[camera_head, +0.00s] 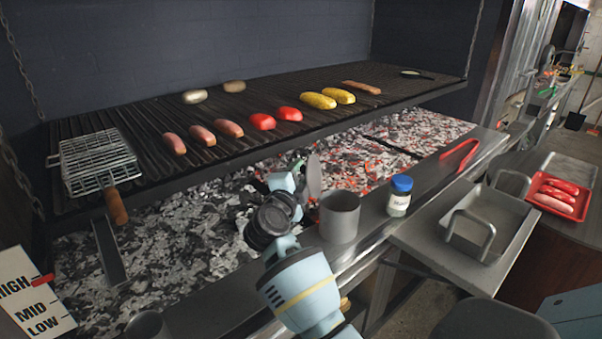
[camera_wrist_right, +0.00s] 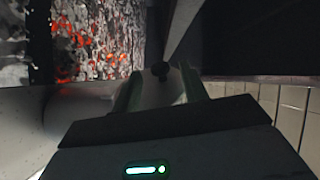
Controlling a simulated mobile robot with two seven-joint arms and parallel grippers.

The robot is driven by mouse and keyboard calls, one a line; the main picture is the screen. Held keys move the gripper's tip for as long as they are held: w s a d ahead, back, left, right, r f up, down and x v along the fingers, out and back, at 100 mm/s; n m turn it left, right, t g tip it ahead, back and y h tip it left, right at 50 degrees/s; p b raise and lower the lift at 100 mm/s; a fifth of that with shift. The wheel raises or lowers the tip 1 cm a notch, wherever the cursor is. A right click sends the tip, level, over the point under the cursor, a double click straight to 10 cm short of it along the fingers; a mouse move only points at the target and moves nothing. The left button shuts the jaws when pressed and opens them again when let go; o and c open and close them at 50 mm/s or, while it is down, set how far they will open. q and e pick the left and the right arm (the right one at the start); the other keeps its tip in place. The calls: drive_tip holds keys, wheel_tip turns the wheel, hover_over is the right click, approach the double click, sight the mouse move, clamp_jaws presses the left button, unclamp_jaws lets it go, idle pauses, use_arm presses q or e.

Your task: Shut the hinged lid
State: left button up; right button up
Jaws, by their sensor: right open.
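A wire grill basket (camera_head: 100,160) with a wooden handle (camera_head: 116,206) lies at the left end of the grate. It is the only thing that looks like it has a hinged lid, and I cannot tell how far its lid stands open. My right gripper (camera_head: 298,180) is open, over the front part of the ember bed, well right of the basket and apart from it. My own arm partly hides it. In the right wrist view its fingers (camera_wrist_right: 160,88) show low over the ledge, with embers at upper left. My left gripper is out of view.
The grate (camera_head: 240,150) holds sausages, red peppers and corn. A metal cup (camera_head: 339,217) and a blue-capped jar (camera_head: 399,196) stand on the front ledge near my right arm. Red tongs (camera_head: 460,155), a metal tray (camera_head: 485,225) and a red meat tray (camera_head: 584,206) are at right.

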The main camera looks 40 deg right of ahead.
drive_tip(key=shift+x, duration=1.05)
clamp_jaws()
